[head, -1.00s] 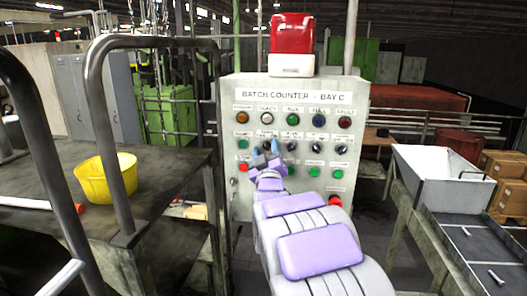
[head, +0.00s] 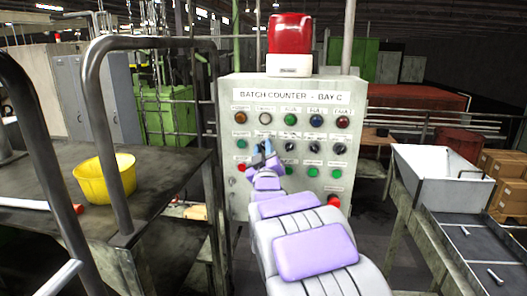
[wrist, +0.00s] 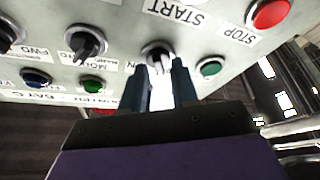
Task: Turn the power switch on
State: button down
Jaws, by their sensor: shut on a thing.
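The grey control box (head: 350,185), titled "BATCH COUNTER - BAY C", stands ahead of me in the head view. My gripper (head: 265,148) is at its second row of controls, toward the left. In the wrist view, which is upside down, my gripper (wrist: 160,85) has its two dark fingers close together at a black rotary switch (wrist: 157,50) with a pale pointer. The fingers are shut on this switch and hide part of it. Its label is mostly covered, so I cannot read whether it says power.
A green button (wrist: 210,66) is close beside the fingers, with the red STOP button (wrist: 270,12) beyond. Another black rotary switch (wrist: 86,44) is on the other side. A railed bench with a yellow bucket (head: 105,178) stands left; a metal hopper (head: 440,178) stands right.

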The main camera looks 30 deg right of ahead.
jog(key=shift+f, duration=0.25)
jog(key=m+h+b, duration=0.1)
jog(key=m+h, duration=0.1)
jog(key=m, duration=0.2)
jog(key=shift+w+f+g, duration=0.1)
jog(key=shift+f+g, duration=0.05)
jog(key=shift+g, duration=0.25)
jog(key=m+h, duration=0.1)
jog(key=m, duration=0.1)
jog(key=m+g+h, duration=0.1)
jog(key=m, duration=0.2)
jog(key=shift+a+h+b, duration=0.1)
jog(key=shift+h+b, duration=0.2)
jog(key=m+g+h, duration=0.1)
jog(key=m, duration=0.2)
jog(key=m+g+h, duration=0.1)
jog(key=m, duration=0.2)
jog(key=shift+m+g, duration=0.3)
jog(key=shift+m+g+h, duration=0.3)
jog(key=shift+m, duration=0.5)
jog(key=shift+r, duration=0.3)
jog(key=c, duration=1.3)
grip_release()
jog(key=o, duration=0.4)
jog(key=shift+w, duration=0.2)
jog(key=shift+o, duration=0.2)
jog(key=shift+s, duration=0.1)
